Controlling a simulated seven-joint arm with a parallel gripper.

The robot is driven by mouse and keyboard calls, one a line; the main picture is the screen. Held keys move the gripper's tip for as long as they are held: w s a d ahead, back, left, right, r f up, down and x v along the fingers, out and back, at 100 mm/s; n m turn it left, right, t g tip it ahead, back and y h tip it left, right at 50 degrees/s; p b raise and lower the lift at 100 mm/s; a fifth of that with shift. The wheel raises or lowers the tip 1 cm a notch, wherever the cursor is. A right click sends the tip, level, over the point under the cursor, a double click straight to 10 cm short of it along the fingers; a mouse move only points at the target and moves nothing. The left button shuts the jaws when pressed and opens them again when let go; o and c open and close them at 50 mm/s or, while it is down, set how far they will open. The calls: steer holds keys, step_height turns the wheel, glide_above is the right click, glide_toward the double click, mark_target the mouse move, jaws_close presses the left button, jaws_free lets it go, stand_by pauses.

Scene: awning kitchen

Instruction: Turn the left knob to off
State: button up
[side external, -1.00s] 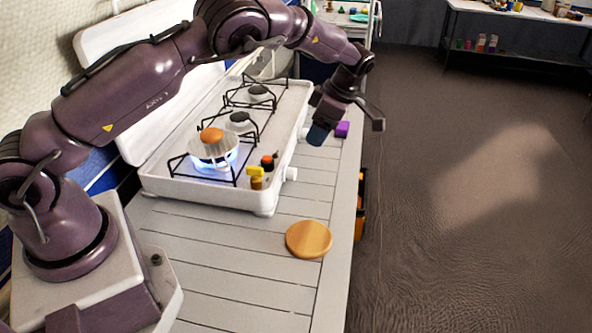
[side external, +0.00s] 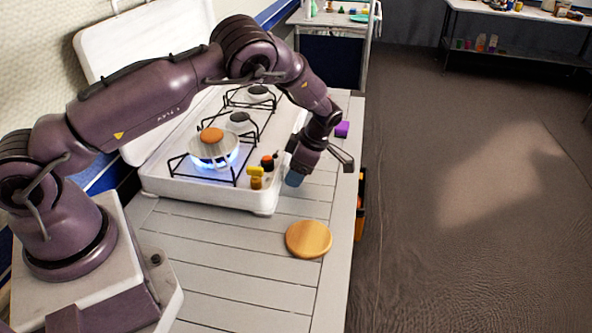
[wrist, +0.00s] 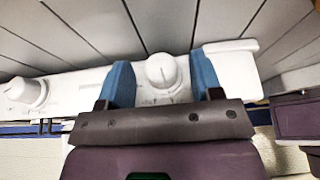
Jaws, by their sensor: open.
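The white stove (side external: 205,196) has a lit blue flame under a pot (side external: 213,150) on its near burner. In the wrist view, a white knob (wrist: 162,72) on the stove's front sits between the blue fingers of my gripper (wrist: 160,66). The fingers are open, one on each side, with a small gap to the knob. A second knob (wrist: 26,91) shows at the left of the wrist view. In the side view, my gripper (side external: 295,178) is low at the near end of the stove's front and hides the near knob.
A round wooden board (side external: 309,239) lies on the slatted counter (side external: 245,265) in front of the stove. Small yellow (side external: 255,172) and dark red-topped (side external: 268,162) items stand on the stove's near corner. A purple block (side external: 342,129) is at the counter's edge beyond my gripper.

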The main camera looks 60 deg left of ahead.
steer(key=shift+f, duration=0.15)
steer(key=c, duration=0.7)
steer(key=shift+a+g, duration=0.1)
steer(key=shift+g, duration=0.2)
steer(key=shift+w+a+m+g+h, duration=0.1)
steer(key=shift+m+g+h, duration=0.2)
steer(key=shift+g+h, duration=0.65)
steer(key=shift+w+m+g+h, duration=0.1)
steer(key=shift+m+g+h, duration=0.2)
steer(key=shift+g+h, duration=0.5)
